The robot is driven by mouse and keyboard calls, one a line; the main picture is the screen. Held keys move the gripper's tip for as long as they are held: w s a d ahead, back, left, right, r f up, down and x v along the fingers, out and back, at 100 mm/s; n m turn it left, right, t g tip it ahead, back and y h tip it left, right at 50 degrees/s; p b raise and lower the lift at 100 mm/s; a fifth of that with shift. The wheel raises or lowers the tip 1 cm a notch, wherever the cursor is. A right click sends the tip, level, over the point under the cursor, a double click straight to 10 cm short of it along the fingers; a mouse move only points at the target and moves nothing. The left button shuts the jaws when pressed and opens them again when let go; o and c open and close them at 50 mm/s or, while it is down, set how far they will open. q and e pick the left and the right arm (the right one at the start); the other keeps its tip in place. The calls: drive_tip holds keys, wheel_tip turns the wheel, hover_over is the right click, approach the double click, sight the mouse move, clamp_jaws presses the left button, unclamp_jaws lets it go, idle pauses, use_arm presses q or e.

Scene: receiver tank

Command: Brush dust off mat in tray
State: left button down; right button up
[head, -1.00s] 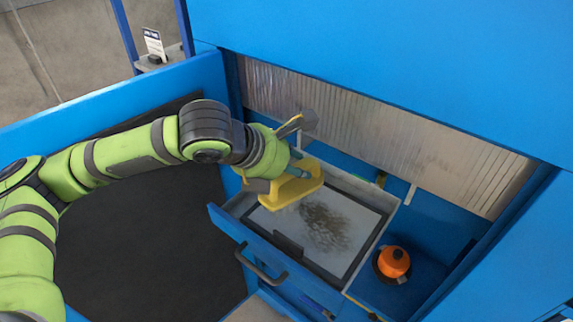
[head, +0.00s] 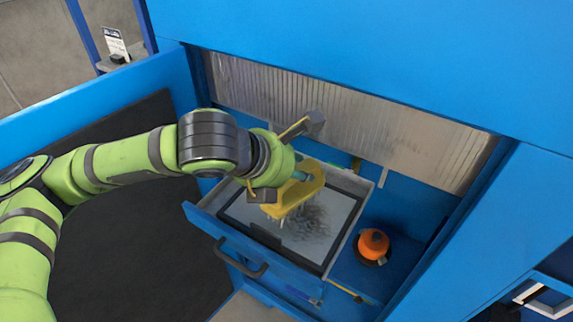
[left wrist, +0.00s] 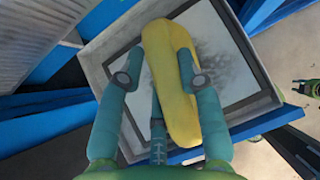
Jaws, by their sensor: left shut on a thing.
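My left gripper (head: 300,178) is shut on the yellow brush (head: 297,191) and holds it over the tray. In the left wrist view the brush (left wrist: 160,55) runs lengthwise between the two teal fingers. Its pale bristles point down at the mat and appear to reach it, though contact is partly hidden. The light grey mat (head: 343,205) lies dark-framed in the grey-walled tray (head: 366,188), which is pulled out like a drawer. A dark dust patch (head: 313,224) lies on the mat beside and partly behind the brush. My right gripper is not identifiable.
An orange pot-like object (head: 373,243) stands on the blue surface right of the tray. A ribbed translucent curtain (head: 345,115) hangs behind, under a blue overhang. A dark handle (head: 240,262) sticks out from the drawer front. A small sign (head: 114,43) stands at upper left.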

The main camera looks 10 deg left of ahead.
use_arm(q)
drive_tip(key=shift+s+d, duration=1.2)
drive_tip(key=shift+d, duration=2.2)
drive_tip(key=w+a, duration=0.2)
drive_tip(key=a, duration=0.5)
drive_tip(key=w+a+r, duration=0.1)
drive_tip(key=w+a, duration=0.1)
drive_tip(key=a, duration=0.5)
drive_tip(key=shift+w+r, duration=0.2)
drive_tip(key=shift+w, duration=0.2)
drive_tip(key=shift+d, duration=0.1)
wheel_tip(320, 180, up, 6)
wheel_tip(320, 180, up, 3)
